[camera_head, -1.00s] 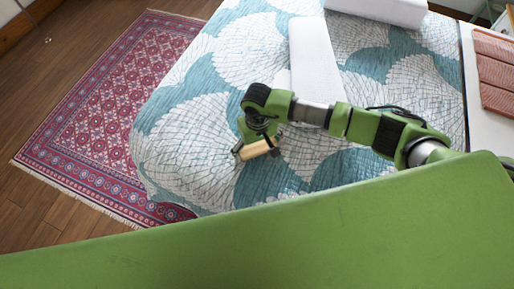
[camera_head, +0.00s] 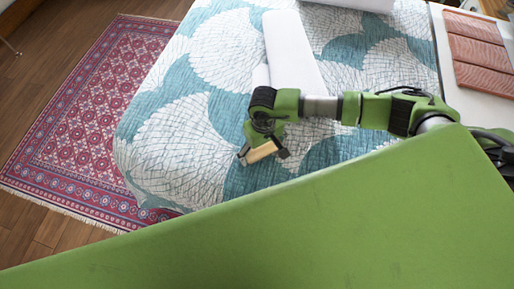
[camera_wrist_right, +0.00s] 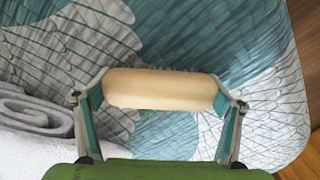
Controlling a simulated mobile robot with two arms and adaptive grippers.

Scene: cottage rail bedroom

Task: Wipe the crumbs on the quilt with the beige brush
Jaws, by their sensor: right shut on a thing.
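The beige brush (camera_head: 262,152) is held at the end of my right arm, low over the teal and white quilt (camera_head: 180,150) near the bed's front edge. My right gripper (camera_head: 264,154) is shut on the brush. In the right wrist view the brush (camera_wrist_right: 160,90) lies lengthwise between the two fingers of the gripper (camera_wrist_right: 160,100), with a thin strip of bristles along its far side. I cannot tell whether the bristles touch the quilt (camera_wrist_right: 230,40). My left gripper is not in view.
A white folded towel (camera_head: 292,55) lies on the bed behind my right gripper, and a rolled grey one (camera_wrist_right: 35,112) shows in the wrist view. A red patterned rug (camera_head: 85,110) lies left of the bed.

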